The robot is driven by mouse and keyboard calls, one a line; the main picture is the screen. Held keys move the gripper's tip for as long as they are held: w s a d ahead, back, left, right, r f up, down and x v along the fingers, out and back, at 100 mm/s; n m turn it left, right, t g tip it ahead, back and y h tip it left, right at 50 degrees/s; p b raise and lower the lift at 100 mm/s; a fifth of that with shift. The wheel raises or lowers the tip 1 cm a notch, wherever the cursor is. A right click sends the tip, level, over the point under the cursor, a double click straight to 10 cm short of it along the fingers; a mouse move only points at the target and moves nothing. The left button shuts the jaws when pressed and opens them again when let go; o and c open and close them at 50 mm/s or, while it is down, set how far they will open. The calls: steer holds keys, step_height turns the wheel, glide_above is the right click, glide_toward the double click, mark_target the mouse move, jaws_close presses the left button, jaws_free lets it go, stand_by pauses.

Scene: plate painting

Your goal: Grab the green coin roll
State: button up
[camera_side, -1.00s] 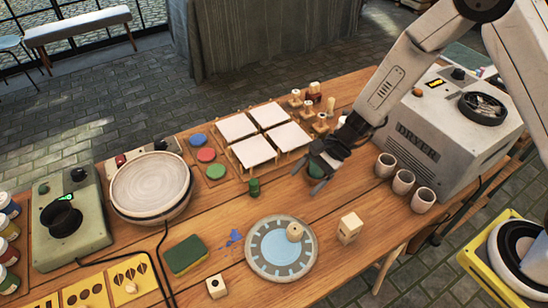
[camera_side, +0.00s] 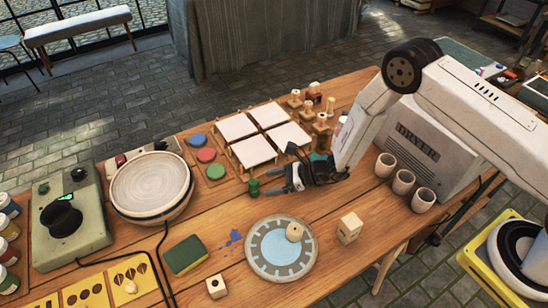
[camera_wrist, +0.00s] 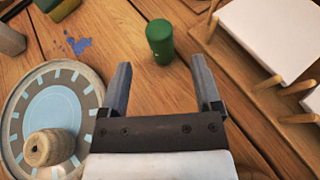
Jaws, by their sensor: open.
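The green coin roll (camera_side: 254,187) stands upright on the wooden table, between the white square tiles and the painted plate. In the wrist view the green roll (camera_wrist: 160,41) is just beyond the fingertips, roughly midway between them. My gripper (camera_side: 268,183) is low over the table, its two fingers spread and pointing left toward the roll. In the wrist view my gripper (camera_wrist: 162,68) is open with nothing between the fingers.
The plate (camera_side: 253,265) with a wooden piece on it lies in front, and the white tiles (camera_side: 237,127) on a wooden rack lie behind. A green sponge (camera_side: 185,254), a wooden block (camera_side: 349,228) and cups (camera_side: 403,181) stand around.

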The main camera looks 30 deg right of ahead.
mark_target(249, 194)
steer(key=shift+w+a, duration=0.1)
steer(key=shift+x, duration=1.2)
steer(key=shift+x, duration=2.6)
steer(key=shift+w, duration=0.1)
jaws_close()
